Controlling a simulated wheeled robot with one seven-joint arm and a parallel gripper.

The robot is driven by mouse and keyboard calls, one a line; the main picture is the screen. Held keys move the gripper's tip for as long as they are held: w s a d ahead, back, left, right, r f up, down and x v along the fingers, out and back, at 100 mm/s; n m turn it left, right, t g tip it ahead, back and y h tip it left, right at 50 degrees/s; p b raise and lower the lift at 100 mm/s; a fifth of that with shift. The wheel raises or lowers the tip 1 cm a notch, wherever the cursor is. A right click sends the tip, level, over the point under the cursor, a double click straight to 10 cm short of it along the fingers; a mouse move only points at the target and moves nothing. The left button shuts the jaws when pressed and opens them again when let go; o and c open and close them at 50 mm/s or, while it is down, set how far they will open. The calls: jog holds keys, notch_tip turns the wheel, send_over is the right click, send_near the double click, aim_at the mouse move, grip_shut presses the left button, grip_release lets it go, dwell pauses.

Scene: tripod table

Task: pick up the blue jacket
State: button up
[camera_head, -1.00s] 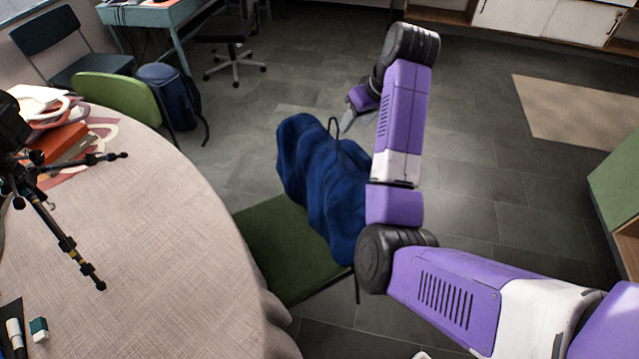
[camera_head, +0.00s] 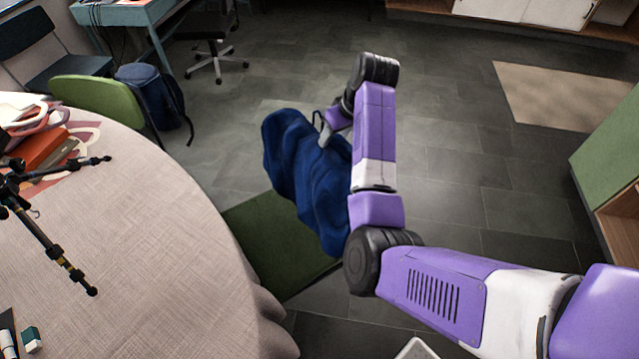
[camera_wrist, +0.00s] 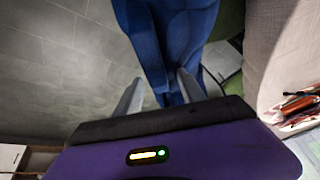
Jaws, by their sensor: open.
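The blue jacket (camera_head: 305,175) drapes over the back of a green chair (camera_head: 262,240) beside the round table. My gripper (camera_head: 322,130) is at the jacket's upper edge on its far side, partly hidden behind my arm. In the wrist view, the jacket (camera_wrist: 175,40) lies ahead of and between the two spread fingers of my gripper (camera_wrist: 160,90). The gripper is open. Whether a finger touches the cloth I cannot tell. My arm covers the jacket's right edge in the head view.
The round table (camera_head: 150,230) with a cloth stands at left, bearing a black tripod (camera_head: 50,240). A second green chair (camera_head: 105,98) and a blue backpack (camera_head: 150,95) are behind it. A green cabinet (camera_head: 610,150) stands at right. The floor between is clear.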

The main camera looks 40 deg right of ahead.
grip_shut()
jog(key=shift+r, duration=0.15)
dwell(1.1)
